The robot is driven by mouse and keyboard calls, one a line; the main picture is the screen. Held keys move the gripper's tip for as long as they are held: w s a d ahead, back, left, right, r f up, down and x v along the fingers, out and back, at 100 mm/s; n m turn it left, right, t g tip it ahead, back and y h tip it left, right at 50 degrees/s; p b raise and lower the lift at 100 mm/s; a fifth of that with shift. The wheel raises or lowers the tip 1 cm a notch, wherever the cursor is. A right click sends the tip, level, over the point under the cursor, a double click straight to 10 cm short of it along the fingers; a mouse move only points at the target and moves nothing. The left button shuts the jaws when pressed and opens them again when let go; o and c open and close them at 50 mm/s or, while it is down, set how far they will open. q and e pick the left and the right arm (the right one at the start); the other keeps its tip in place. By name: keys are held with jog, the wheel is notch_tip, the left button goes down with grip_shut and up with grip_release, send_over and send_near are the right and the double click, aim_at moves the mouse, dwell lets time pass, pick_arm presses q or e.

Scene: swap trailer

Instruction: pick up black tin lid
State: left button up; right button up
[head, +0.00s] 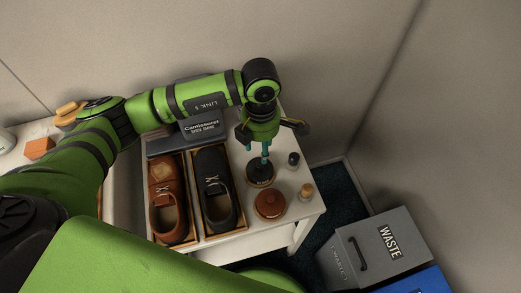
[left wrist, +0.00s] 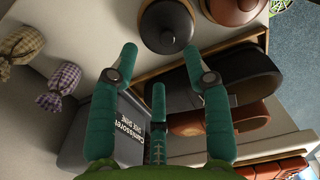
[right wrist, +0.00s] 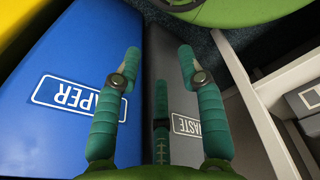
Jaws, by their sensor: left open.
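The black tin lid (head: 260,176) is on a round tin on the white table, behind a brown tin. It shows at the top of the left wrist view (left wrist: 165,27), with a knob in its middle. My left gripper (head: 265,153) points down just above the black lid, its teal fingers spread. In the left wrist view my left gripper (left wrist: 160,54) is open and empty, the lid lying just beyond its fingertips. I cannot tell whether a fingertip touches it. My right gripper (right wrist: 160,55) is open and empty above the bins, and out of the head view.
The brown tin (head: 270,203), a black-capped bottle (head: 293,159) and a wooden-capped bottle (head: 306,191) stand close by. A brown shoe (head: 167,205) and a black shoe (head: 214,195) lie in trays. Behind is a grey shoe-shine box (head: 212,134). A grey waste bin (head: 372,250) stands right.

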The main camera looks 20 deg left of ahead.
aim_at(260, 164)
pick_arm(q)
jog(key=shift+f, duration=0.35)
jog(key=shift+s+d+f+p, duration=0.1)
jog(key=shift+s+f+p, duration=0.25)
jog(key=shift+f+p, duration=0.2)
jog(key=shift+s+f+p, duration=0.35)
jog(key=shift+f+p, duration=0.1)
jog(key=shift+f, duration=0.2)
notch_tip(260, 164, down, 3)
jog(key=shift+w+r+p, duration=0.1)
jog(key=shift+r+p, duration=0.05)
jog(key=shift+p, duration=0.15)
jog(key=shift+w+f, duration=0.1)
jog(key=shift+f, duration=0.35)
jog(key=c, duration=0.9)
jog(key=shift+c, duration=0.2)
pick_arm(e)
jog(key=shift+g, duration=0.3)
jog(key=s, duration=0.1)
jog(key=s+r, duration=0.2)
jog(key=shift+s+d+r, duration=0.2)
jog(key=shift+s+d, duration=0.2)
